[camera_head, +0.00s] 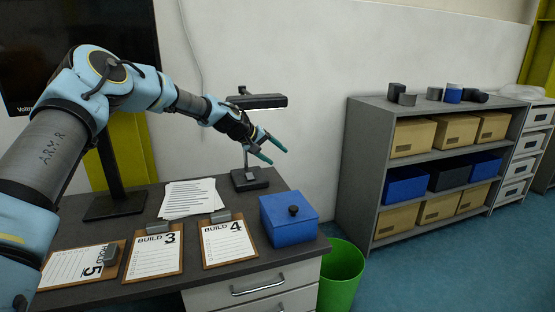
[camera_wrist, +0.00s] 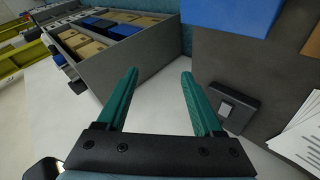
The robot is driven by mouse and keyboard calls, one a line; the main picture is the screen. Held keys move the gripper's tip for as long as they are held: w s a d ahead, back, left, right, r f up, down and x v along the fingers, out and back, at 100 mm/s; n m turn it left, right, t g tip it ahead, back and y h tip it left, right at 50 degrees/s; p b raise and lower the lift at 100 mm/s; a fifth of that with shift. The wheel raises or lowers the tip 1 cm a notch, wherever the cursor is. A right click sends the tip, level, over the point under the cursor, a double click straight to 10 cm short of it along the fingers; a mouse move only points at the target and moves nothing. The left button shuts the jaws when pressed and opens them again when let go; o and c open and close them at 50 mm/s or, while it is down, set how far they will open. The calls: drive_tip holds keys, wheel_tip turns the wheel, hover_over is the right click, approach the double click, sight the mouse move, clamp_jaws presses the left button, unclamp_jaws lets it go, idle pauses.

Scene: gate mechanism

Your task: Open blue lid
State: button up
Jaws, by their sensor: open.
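The lid appears shut on the box. In the wrist view, part of the blue box (camera_wrist: 232,12) shows at the top edge; its knob is out of that view. My gripper (camera_head: 275,153) is above the back of the desk, up and a little left of the box in the head view. In the wrist view its green fingers (camera_wrist: 158,85) are apart with nothing between them.
A desk lamp (camera_head: 250,178) stands close behind my gripper. Clipboards (camera_head: 230,243) and papers (camera_head: 188,198) lie left of the box on the desk (camera_head: 140,200). A green bin (camera_head: 342,275) stands beside the desk. A grey shelf (camera_head: 365,150) with boxes is to the right.

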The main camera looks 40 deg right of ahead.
drive_tip(key=b+v, duration=0.2)
drive_tip(key=v, duration=0.6)
drive_tip(key=shift+a+r, duration=0.2)
drive_tip(key=shift+a, duration=0.1)
